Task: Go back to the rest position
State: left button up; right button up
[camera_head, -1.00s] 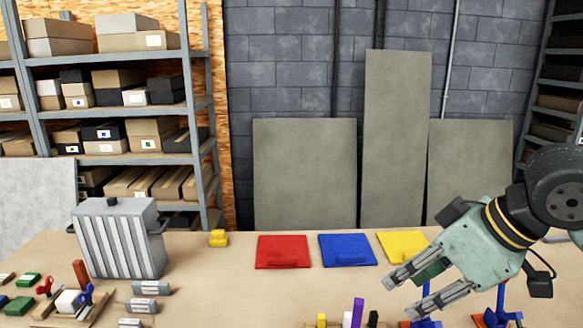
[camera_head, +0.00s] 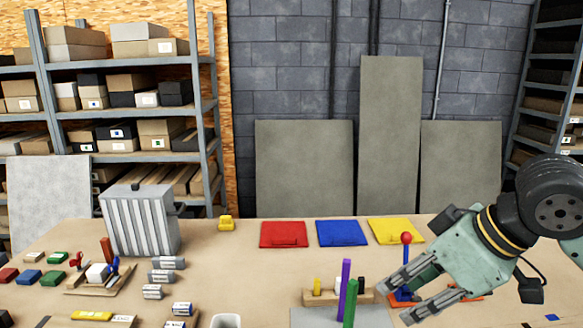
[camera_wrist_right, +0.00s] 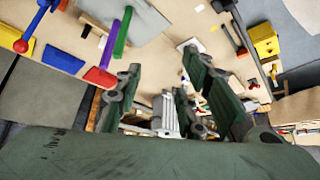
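My right gripper (camera_head: 394,303) hangs over the right side of the table in the head view. Its two fingers point left and stand apart with nothing between them. In the right wrist view the fingers (camera_wrist_right: 158,75) also show a gap, with the table behind. My left gripper is in neither view. A red panel (camera_head: 283,235), a blue panel (camera_head: 341,233) and a yellow panel (camera_head: 396,230) lie in a row at the back of the table.
Purple (camera_head: 345,282) and green (camera_head: 351,300) sticks stand near my right gripper. A red-topped blue stand (camera_head: 405,262) is close behind it. A ribbed metal bin (camera_head: 140,222) and several small blocks fill the table's left. The table's middle (camera_head: 235,270) is mostly clear.

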jog(key=s+a+f, duration=0.1)
jog(key=a+f, duration=0.3)
jog(key=f, duration=0.7)
jog(key=a+f, duration=0.4)
jog(key=f, duration=0.6)
jog(key=s+d+f+m+g+h, duration=0.1)
jog(key=s+d+f+m+h, duration=0.15)
jog(key=s+d+f, duration=0.45)
jog(key=s+d+f+m+h, duration=0.2)
jog(key=s+d+f+m, duration=0.15)
jog(key=s+f, duration=0.65)
notch_tip(320, 180, down, 29)
jog(key=s+g+b, duration=0.1)
jog(key=s+b, duration=0.1)
jog(key=b, duration=0.4)
pick_arm(q)
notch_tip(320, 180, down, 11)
jog(key=b, duration=0.5)
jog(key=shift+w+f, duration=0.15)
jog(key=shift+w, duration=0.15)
pick_arm(e)
jog(key=s+d+f, duration=0.1)
jog(key=s+f, duration=0.7)
jog(key=f, duration=0.3)
jog(key=s+d+f+g, duration=0.1)
jog(key=s+f, duration=0.8)
jog(key=f, duration=0.2)
jog(key=shift+f+g, duration=0.3)
jog(key=shift+f, duration=0.1)
